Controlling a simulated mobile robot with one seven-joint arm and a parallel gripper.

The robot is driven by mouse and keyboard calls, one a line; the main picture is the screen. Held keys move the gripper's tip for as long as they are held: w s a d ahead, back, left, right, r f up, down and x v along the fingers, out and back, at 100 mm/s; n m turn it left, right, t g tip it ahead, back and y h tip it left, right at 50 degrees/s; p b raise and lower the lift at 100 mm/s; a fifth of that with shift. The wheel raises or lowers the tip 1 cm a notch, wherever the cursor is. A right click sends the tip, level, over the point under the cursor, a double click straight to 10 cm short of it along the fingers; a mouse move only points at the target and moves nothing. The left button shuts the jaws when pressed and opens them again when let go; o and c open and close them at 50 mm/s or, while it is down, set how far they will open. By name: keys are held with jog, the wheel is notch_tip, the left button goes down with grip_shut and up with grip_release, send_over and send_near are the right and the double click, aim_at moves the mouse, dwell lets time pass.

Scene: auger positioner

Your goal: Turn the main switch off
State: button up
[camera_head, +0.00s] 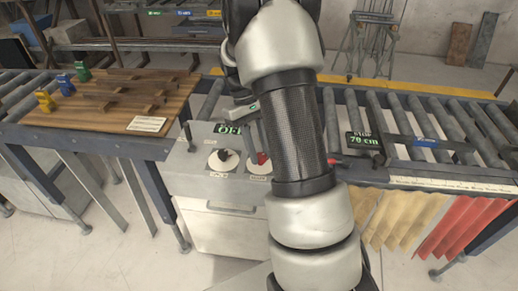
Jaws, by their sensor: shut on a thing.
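A grey control box (190,178) stands in the middle with two round white dials on its sloped top. The left dial has a black knob (224,155). The right dial has a red switch knob (263,158), partly covered by my arm; the small labels are too blurred to read. A small display (228,128) behind the dials shows green letters that look like OFF. My gripper (262,146) comes down behind my forearm, shut at the red knob. Its fingers are mostly hidden, so the exact grip does not show.
A wooden table (110,88) with colored figures stands left. A roller conveyor (440,115) runs right, with a display reading 78 cm (363,140) and a blue tag (426,143). Yellow and red strips (400,218) hang below it. Floor in front is clear.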

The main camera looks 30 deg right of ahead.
dwell(0.3)
jog(key=o, duration=1)
jog(key=shift+v, duration=8.7)
jog(key=shift+s, duration=0.1)
jog(key=shift+r, duration=0.1)
